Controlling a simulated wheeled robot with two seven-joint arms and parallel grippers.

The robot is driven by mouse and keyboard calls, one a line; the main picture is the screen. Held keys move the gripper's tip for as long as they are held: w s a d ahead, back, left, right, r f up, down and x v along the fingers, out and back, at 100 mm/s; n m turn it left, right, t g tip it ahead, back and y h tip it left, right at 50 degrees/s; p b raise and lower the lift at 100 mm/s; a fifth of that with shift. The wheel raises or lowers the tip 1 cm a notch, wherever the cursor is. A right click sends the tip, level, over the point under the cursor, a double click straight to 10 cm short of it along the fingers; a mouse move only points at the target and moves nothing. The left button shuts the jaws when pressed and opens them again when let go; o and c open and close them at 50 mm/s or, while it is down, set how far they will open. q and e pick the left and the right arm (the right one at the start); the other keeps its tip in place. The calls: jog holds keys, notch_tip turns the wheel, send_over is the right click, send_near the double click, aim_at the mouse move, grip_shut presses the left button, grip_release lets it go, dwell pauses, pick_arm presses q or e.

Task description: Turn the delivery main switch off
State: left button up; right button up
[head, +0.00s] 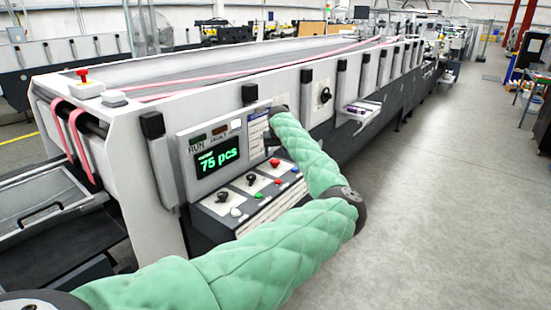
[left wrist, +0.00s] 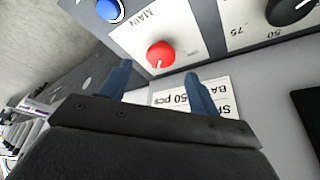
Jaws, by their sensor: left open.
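The main switch is a red round knob (head: 275,162) on a pale plate at the upper right of the sloped control panel. In the left wrist view the red knob (left wrist: 161,54) sits beside the word MAIN, with a small pale mark on its lower side. My left gripper (left wrist: 157,74) is open, its two blue fingers pointing toward the panel on either side of the knob's line. The fingers appear short of the knob, with nothing between them. In the head view the gripper is mostly hidden by my green-sleeved arm. My right gripper is not in view.
Two black knobs (head: 251,180) and several coloured buttons share the panel, including a blue button (left wrist: 109,10) near the main switch. The green display (head: 219,160) above reads 75 pcs. A white label card (left wrist: 178,92) lies behind my fingers. Open floor (head: 440,200) lies right.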

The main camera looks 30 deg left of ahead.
aim_at(275, 161)
pick_arm(q)
jog(key=shift+p+x, duration=0.8)
jog(key=shift+x, duration=1.75)
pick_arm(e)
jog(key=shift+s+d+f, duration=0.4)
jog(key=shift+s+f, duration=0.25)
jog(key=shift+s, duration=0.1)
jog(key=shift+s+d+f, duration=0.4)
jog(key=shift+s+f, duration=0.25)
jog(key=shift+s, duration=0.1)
pick_arm(q)
jog(key=c, duration=1)
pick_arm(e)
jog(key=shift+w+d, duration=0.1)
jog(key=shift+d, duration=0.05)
